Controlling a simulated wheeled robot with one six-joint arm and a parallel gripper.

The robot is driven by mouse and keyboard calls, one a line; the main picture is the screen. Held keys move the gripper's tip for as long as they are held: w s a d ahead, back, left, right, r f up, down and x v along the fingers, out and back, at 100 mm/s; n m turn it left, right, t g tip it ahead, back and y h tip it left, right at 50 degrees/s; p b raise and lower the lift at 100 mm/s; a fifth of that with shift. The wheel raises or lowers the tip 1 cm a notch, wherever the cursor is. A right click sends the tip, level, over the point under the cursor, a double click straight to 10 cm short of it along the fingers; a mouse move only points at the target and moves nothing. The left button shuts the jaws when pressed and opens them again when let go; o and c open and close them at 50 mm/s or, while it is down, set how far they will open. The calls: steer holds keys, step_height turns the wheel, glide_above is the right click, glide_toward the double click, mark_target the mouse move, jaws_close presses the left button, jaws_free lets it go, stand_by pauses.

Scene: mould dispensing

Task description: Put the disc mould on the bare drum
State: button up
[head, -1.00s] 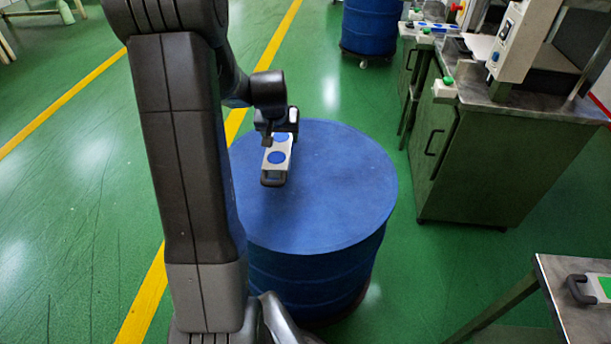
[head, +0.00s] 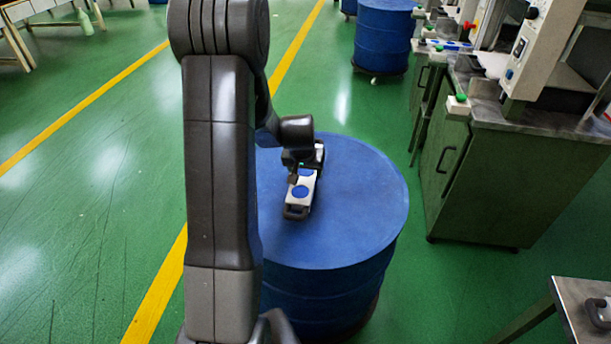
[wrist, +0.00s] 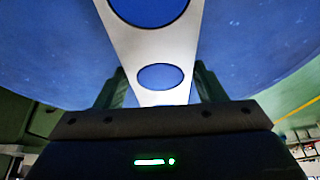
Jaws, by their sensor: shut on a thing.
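In the wrist view the mould (wrist: 163,45) runs away between my two dark fingers (wrist: 160,92). The bare drum (head: 350,217) is a large blue drum with a flat top, and nothing else stands on it. The mould is over the left part of the drum top. I cannot tell whether it touches the top.
A green cabinet with a steel top (head: 500,175) and a white press stands right of the drum. Another blue drum (head: 384,35) is behind. A steel table (head: 578,300) with a dark-handled item is at the lower right. Green floor is open on the left.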

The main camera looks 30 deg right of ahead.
steer(key=shift+w+f, duration=0.1)
steer(key=shift+f, duration=0.9)
steer(key=shift+f, duration=0.15)
steer(key=o, duration=1.6)
steer(key=shift+r, duration=0.3)
steer(key=v, duration=1.1)
steer(key=shift+s+a+r, duration=0.2)
steer(key=shift+s+r, duration=0.05)
